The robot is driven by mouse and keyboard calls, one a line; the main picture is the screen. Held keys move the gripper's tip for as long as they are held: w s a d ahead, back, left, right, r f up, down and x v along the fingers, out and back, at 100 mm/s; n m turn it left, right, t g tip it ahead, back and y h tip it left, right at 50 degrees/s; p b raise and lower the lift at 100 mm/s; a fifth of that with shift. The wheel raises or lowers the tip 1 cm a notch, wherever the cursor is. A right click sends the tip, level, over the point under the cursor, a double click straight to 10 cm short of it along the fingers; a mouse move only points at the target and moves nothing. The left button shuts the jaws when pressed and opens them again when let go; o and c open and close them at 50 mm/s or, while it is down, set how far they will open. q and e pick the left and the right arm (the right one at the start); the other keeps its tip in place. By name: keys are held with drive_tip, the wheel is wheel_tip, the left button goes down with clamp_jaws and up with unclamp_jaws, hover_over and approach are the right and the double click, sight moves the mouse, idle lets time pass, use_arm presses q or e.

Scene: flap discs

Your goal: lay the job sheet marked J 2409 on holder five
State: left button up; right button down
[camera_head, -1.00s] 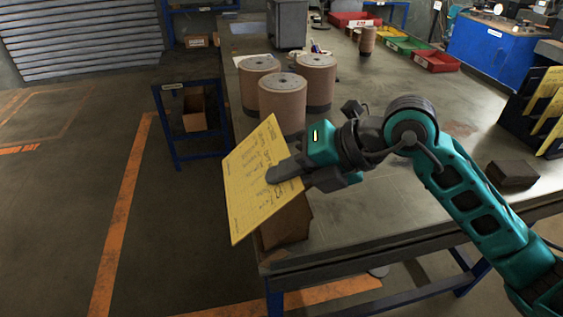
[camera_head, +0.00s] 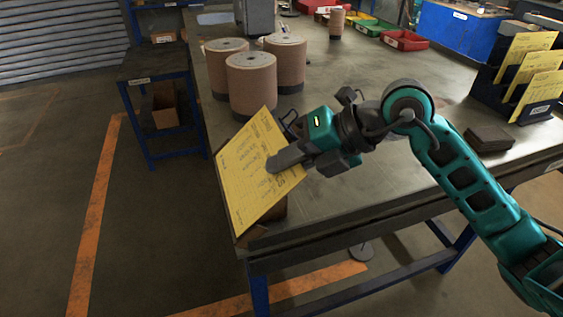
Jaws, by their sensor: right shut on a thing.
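My right gripper (camera_head: 284,163) is shut on a yellow job sheet (camera_head: 250,182) at its right edge. The sheet is tilted, with its written face towards me, and I cannot read its mark for certain. It hangs above the near left corner of the grey workbench (camera_head: 370,165). Behind it a brown block (camera_head: 279,209) shows in part at that corner; the sheet hides most of it. I cannot make out which thing is holder five. My left gripper is not in view.
Three brown cylinders (camera_head: 251,84) stand behind the sheet, and another (camera_head: 336,23) further back. A black rack (camera_head: 489,88) with yellow sheets stands at right, near a dark block (camera_head: 489,138). Coloured bins (camera_head: 405,41) line the back. The bench's middle is clear.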

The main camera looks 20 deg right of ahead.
drive_tip(key=shift+d+f, duration=0.15)
idle(0.3)
drive_tip(key=c, duration=1.2)
unclamp_jaws()
drive_tip(key=shift+c, duration=0.2)
drive_tip(key=shift+o, duration=0.4)
drive_tip(key=shift+f, duration=0.25)
drive_tip(key=v, duration=1.3)
drive_tip(key=shift+r, duration=0.4)
